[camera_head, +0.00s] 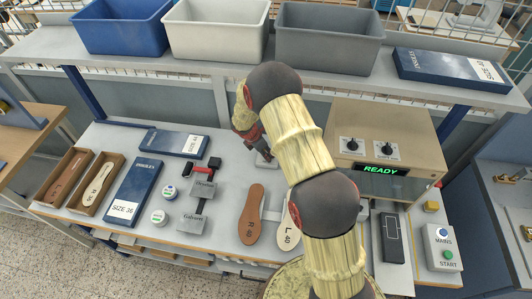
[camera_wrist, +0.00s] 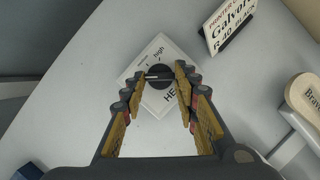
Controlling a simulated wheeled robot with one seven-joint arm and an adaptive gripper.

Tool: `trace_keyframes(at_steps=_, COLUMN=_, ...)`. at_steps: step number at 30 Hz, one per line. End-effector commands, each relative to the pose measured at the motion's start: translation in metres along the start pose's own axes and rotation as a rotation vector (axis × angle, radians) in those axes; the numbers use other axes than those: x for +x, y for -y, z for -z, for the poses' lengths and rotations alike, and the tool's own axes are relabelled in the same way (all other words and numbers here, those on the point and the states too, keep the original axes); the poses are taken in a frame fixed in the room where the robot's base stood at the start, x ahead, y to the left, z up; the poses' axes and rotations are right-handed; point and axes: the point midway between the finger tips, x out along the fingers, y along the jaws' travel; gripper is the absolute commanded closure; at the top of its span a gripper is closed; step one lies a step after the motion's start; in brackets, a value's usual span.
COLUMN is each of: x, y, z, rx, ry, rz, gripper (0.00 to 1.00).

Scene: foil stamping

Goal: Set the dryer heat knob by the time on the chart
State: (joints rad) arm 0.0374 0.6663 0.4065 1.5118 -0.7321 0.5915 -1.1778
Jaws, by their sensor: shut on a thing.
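My gripper (camera_wrist: 160,72) points down at a white square plate (camera_wrist: 145,62) on the grey bench. The plate carries a dark round knob (camera_wrist: 160,83), the word "high" and letters starting "HE". The fingers are shut on this heat knob, one on each side. A light pointer bar shows on the knob between the fingertips. Part of the plate's lettering is hidden by my fingers. In the head view, my gripper (camera_head: 254,139) is at the back of the bench, and the plate (camera_head: 264,159) only partly shows below it. I cannot make out a time chart in either view.
A small card reading "Galvoin" (camera_wrist: 229,24) stands near the plate. A beige machine (camera_head: 395,119) with two knobs and a "READY" display stands at right. Insoles (camera_head: 251,215), stamps and blue boxes (camera_head: 134,192) lie on the bench. Bins (camera_head: 328,38) stand on the shelf above.

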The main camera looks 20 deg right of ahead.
Motion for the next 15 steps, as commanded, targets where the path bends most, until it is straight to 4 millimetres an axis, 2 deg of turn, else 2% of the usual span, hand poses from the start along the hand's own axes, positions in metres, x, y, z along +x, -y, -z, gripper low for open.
trace_keyframes(at_steps=8, x=0.0000, y=-0.0013, z=0.0001, rx=0.051, ry=0.000, rz=0.020, gripper=0.95)
trace_keyframes(at_steps=15, x=0.0007, y=-0.0035, z=0.0001, rx=0.192, ry=0.000, rz=0.078, gripper=0.95)
